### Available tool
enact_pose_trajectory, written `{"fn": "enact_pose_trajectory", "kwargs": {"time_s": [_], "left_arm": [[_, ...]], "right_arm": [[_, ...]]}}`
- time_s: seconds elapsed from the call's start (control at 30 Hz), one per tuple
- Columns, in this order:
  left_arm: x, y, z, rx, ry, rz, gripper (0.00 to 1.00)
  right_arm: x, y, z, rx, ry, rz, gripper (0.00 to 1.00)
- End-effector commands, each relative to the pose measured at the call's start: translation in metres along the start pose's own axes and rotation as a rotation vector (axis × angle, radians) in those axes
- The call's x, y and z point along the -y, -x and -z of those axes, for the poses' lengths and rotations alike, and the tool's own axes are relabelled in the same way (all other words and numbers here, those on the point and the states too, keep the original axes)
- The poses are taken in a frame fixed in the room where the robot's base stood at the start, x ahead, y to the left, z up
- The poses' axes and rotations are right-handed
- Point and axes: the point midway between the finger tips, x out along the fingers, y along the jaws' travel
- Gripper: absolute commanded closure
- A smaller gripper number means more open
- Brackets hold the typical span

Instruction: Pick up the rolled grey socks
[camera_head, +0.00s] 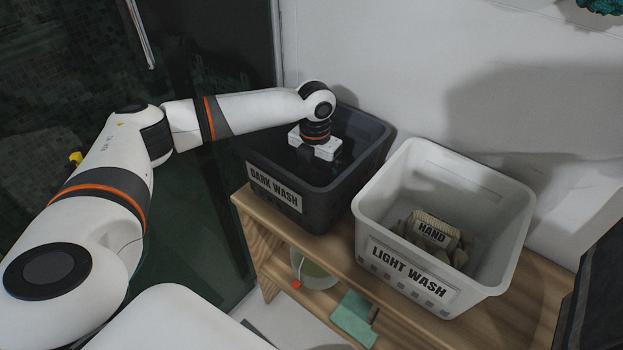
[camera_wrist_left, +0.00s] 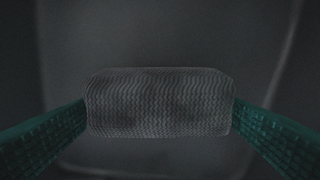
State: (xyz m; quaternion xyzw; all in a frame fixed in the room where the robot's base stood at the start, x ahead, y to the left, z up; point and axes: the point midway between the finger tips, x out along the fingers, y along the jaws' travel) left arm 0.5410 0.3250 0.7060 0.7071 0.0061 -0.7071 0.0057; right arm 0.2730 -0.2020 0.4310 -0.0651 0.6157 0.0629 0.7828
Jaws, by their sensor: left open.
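The rolled grey socks (camera_wrist_left: 160,103) show in the left wrist view as a dark, ribbed roll lying crosswise. They sit between the two teal-lined fingers of my left gripper (camera_wrist_left: 160,125), which is open. Whether the fingers touch the ends of the roll I cannot tell. In the head view my left gripper (camera_head: 308,158) reaches down into the dark basket (camera_head: 318,205) labelled DARK WASH. The socks are hidden there by the gripper and the basket wall. My right gripper is in neither view.
A white basket (camera_head: 385,225) labelled LIGHT WASH stands to the right, holding a pale item with a HAND label (camera_head: 432,233). Both baskets stand on a wooden shelf (camera_head: 262,228). A green item (camera_head: 353,318) and a round bowl (camera_head: 315,275) are on the lower level.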

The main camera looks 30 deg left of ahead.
Motion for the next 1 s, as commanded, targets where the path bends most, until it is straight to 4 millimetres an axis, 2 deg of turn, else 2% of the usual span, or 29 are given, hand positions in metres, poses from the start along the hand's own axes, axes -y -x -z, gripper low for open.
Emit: {"fn": "enact_pose_trajectory", "kwargs": {"time_s": [0.07,0.3,0.37,0.67,0.77,1.0], "left_arm": [[0.000,0.000,0.000,0.000,0.000,0.000,0.06],[0.000,0.000,0.000,0.000,0.000,0.000,0.46],[0.000,0.000,0.000,0.000,0.000,0.000,0.54],[0.000,0.007,0.000,-0.001,0.000,-0.001,0.54],[-0.001,0.021,0.001,-0.003,-0.001,-0.002,0.54],[0.000,0.071,0.001,-0.003,0.000,-0.001,0.54]], "right_arm": [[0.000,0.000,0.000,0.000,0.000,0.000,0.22],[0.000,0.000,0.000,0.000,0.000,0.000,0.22],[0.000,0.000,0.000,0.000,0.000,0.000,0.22],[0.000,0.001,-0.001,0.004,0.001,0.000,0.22],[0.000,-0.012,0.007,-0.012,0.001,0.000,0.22],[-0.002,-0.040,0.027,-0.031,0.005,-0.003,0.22]]}}
